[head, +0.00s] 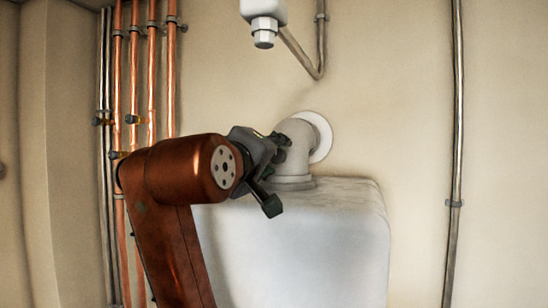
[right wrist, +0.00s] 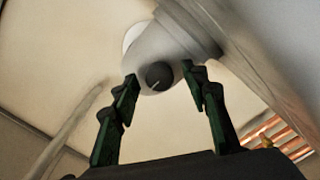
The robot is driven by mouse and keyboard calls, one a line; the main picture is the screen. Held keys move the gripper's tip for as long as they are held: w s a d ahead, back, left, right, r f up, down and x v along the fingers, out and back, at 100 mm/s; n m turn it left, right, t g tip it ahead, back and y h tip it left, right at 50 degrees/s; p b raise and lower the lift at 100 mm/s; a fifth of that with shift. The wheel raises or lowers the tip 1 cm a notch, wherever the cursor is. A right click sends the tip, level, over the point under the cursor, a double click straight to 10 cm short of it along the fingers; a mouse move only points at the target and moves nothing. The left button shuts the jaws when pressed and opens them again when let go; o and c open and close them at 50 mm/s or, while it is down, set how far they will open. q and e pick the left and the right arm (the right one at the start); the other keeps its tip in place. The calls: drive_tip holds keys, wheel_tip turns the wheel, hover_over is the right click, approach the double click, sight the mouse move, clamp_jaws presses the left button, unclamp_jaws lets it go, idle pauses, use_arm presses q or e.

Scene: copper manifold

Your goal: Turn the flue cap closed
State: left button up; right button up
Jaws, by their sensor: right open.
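The flue elbow (head: 295,150) is a pale pipe rising from the top of the white boiler and bending into a round white wall plate (head: 322,137). The flue cap (right wrist: 159,76) is a dark round disc with a light line on its face, set on the flue elbow (right wrist: 165,45) in the right wrist view. My right gripper (right wrist: 160,78) is open, with one green finger on each side of the cap and a visible gap to it. In the head view my right gripper (head: 276,170) is beside the elbow and my wrist partly hides it; the cap is hidden there. My left gripper is not in view.
The white boiler (head: 300,250) stands below the elbow. Copper pipes (head: 134,70) with small valves run up the wall at the left. A white fitting with a bent grey pipe (head: 303,55) hangs above. A grey pipe (head: 455,150) runs up the right wall.

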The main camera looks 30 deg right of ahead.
drive_tip(key=v, duration=1.1)
drive_tip(key=shift+s+a, duration=0.3)
